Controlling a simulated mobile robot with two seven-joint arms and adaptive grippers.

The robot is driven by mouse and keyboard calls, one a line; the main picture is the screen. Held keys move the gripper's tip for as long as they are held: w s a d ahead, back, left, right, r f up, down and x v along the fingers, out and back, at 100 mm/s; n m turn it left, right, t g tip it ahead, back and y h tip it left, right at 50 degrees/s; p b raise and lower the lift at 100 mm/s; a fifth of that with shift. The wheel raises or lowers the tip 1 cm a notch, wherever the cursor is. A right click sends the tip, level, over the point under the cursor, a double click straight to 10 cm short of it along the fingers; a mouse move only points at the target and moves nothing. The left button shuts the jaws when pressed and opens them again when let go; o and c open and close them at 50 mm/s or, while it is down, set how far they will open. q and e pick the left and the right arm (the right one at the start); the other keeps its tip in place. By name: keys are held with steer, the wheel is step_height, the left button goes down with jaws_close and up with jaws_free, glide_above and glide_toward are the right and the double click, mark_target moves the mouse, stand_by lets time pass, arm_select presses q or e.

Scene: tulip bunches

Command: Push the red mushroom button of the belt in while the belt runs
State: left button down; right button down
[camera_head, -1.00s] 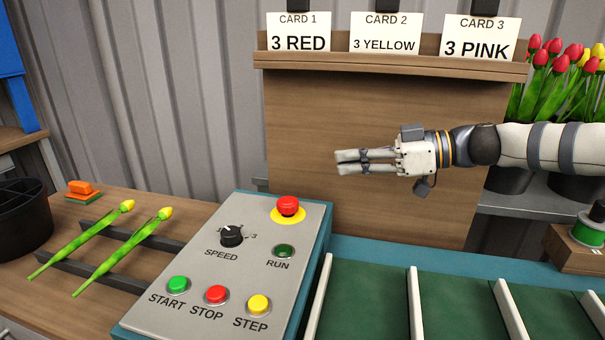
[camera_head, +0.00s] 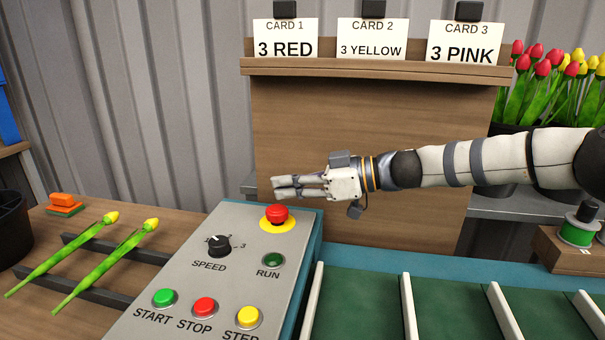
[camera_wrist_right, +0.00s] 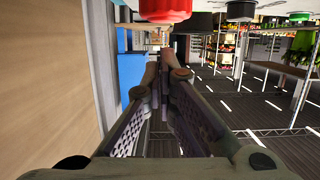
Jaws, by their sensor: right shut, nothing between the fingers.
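The red mushroom button (camera_head: 276,213) stands on a yellow disc at the far end of the grey control panel (camera_head: 225,235). My right gripper (camera_head: 274,187) is shut and empty, pointing left, with its fingertips over the button in the head view. A small gap shows between fingertips and button. In the right wrist view the button (camera_wrist_right: 165,8) shows at the top edge, beyond the shut fingers (camera_wrist_right: 163,75). The RUN lamp (camera_head: 273,260) looks dark. The green belt (camera_head: 360,305) has pale slats. My left gripper is not in view.
The panel also has a SPEED knob (camera_head: 218,245), START (camera_head: 164,298), STOP (camera_head: 205,307) and STEP (camera_head: 247,316) buttons. A wooden card board (camera_head: 350,125) stands behind. Two yellow tulips (camera_head: 120,255) lie on a rack at left.

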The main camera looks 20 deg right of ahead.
steer(key=shift+f, duration=0.85)
